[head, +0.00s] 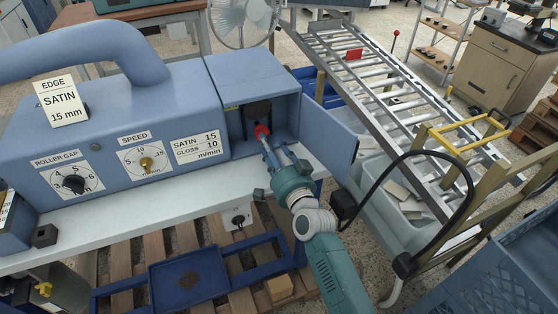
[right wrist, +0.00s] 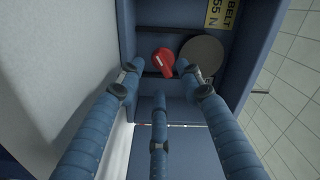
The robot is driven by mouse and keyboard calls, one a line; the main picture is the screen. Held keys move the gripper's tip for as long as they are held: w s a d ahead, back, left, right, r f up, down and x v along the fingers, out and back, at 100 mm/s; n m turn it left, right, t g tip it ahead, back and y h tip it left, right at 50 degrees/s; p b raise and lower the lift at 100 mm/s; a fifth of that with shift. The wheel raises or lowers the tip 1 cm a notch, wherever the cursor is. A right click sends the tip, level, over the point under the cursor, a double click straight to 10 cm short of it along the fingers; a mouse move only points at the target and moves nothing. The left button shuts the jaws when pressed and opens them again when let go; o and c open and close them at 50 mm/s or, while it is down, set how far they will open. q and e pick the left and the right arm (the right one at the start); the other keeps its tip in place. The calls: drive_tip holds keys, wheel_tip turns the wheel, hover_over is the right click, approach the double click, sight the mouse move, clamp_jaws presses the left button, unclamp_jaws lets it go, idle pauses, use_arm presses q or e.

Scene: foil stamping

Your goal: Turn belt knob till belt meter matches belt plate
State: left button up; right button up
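The red belt knob (head: 261,131) is inside the open compartment of the blue machine. It also shows in the right wrist view (right wrist: 164,61), with a white mark on it. The yellow belt plate (right wrist: 222,13) reads "BELT" and "55 N", cut by the frame's top edge. A dark round disc (right wrist: 204,54) sits beside the knob; no needle or figures can be read on it, and I cannot tell if it is the belt meter. My right gripper (head: 273,150) is open, its fingers (right wrist: 160,91) pointing at the knob, short of it. My left gripper is out of view.
The compartment's blue door (head: 329,132) stands open to the right of my right gripper. The machine front has a roller gap knob (head: 74,184) and a speed knob (head: 146,163). A roller conveyor (head: 370,85) runs at the right. A white ledge (head: 130,210) lies below.

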drive_tip(key=v, duration=0.9)
drive_tip(key=shift+s, duration=0.25)
drive_tip(key=shift+d, duration=0.1)
